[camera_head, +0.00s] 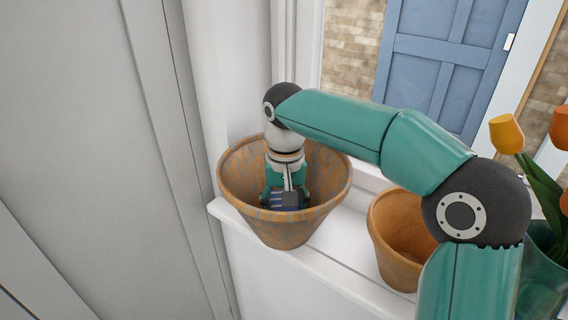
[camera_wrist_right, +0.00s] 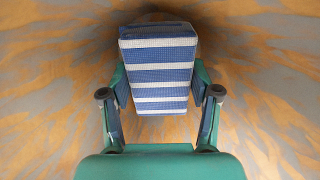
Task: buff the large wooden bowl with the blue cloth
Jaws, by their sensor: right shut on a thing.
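The large wooden bowl (camera_head: 283,229) is brown with grey-blue streaks and stands upright on the white ledge at the left. My right gripper (camera_head: 286,193) reaches down inside it from above. It is shut on the blue cloth (camera_head: 284,202), a folded pad with white stripes. In the right wrist view the cloth (camera_wrist_right: 158,75) sits between the two fingers of the gripper (camera_wrist_right: 160,90), with the streaked inner wall of the bowl (camera_wrist_right: 50,95) all around. I cannot tell whether the cloth touches the wall. My left gripper is not in view.
A smaller plain brown bowl (camera_head: 388,254) stands to the right on the white ledge (camera_head: 330,261), partly behind my right arm. Orange tulips (camera_head: 507,134) in a green glass vase (camera_head: 540,280) stand at the far right. A white wall closes off the left side.

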